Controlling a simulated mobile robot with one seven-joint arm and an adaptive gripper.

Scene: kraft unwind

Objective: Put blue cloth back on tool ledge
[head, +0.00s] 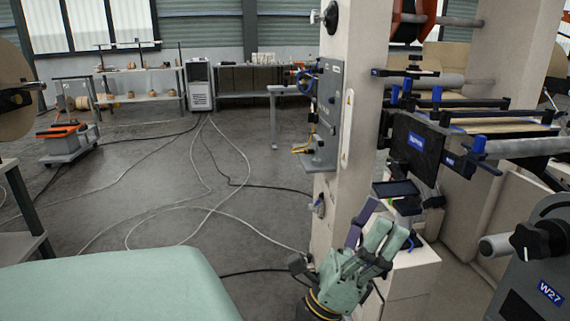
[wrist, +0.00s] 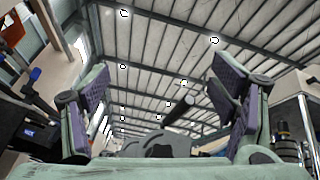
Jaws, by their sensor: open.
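My gripper (head: 381,222) is raised in front of the machine's pale column in the head view, fingers pointing up. In the wrist view my gripper (wrist: 160,85) has its two purple-padded fingers spread wide with nothing between them. I cannot make out a blue cloth for certain in either view. A small dark tray-like shelf (head: 396,188) sits just above and behind the fingers in the head view. I cannot tell whether it is the tool ledge. My fingers hide part of the area below it.
A black panel with a blue label (head: 414,142) and rollers (head: 525,147) are at right. A grey W27 unit (head: 540,275) stands at front right. Cables (head: 205,205) cross the open floor at left.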

